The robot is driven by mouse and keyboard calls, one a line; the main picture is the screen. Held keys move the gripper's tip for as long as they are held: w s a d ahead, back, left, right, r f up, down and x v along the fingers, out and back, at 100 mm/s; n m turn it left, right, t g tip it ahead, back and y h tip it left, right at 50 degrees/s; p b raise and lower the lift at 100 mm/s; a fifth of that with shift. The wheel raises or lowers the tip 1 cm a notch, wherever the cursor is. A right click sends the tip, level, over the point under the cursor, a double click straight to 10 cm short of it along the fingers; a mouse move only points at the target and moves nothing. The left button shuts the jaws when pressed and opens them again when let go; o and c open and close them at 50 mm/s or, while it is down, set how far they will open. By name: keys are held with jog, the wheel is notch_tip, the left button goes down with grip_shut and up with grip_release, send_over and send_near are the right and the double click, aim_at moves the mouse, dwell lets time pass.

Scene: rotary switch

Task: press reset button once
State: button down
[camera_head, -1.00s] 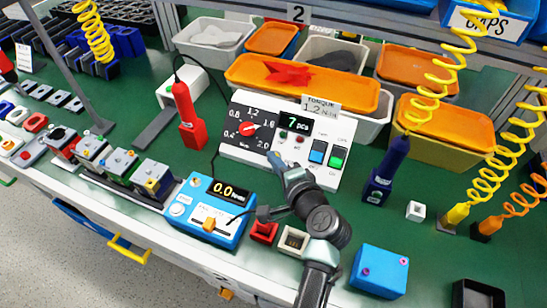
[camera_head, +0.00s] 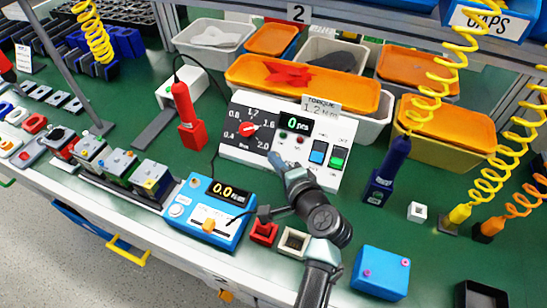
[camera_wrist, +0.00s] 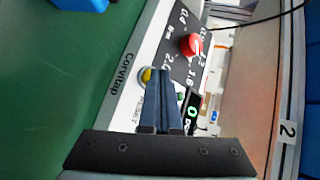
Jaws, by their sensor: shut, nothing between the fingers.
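The white control box (camera_head: 232,149) stands on the green bench, with a red rotary knob (camera_head: 249,129) on a black dial and a display (camera_head: 295,124) reading "0 pcs". In the wrist view, a yellow round button (camera_wrist: 147,74) sits on the panel by partly hidden lettering that seems to read "RESET". My gripper (camera_head: 276,160) is shut and empty, its tips at the panel's lower middle. In the wrist view its tips (camera_wrist: 159,70) are right beside the yellow button and partly cover it; I cannot tell if they touch. The button is hidden in the head view.
On the box's right are a blue switch (camera_head: 319,152) and a green switch (camera_head: 338,157). A blue device (camera_head: 212,211) reading "0.0" stands in front. A red tool (camera_head: 186,115) is left of the box, a dark blue tool (camera_head: 388,172) right. Bins stand behind.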

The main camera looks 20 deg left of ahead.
dwell(0.4)
jog(key=shift+s+r+p, duration=0.55)
jog(key=shift+p, duration=0.35)
jog(key=s+r+p, duration=0.3)
jog(key=p, duration=0.2)
jog(key=shift+s+r, duration=0.25)
jog(key=shift+s, duration=0.05)
dwell(0.4)
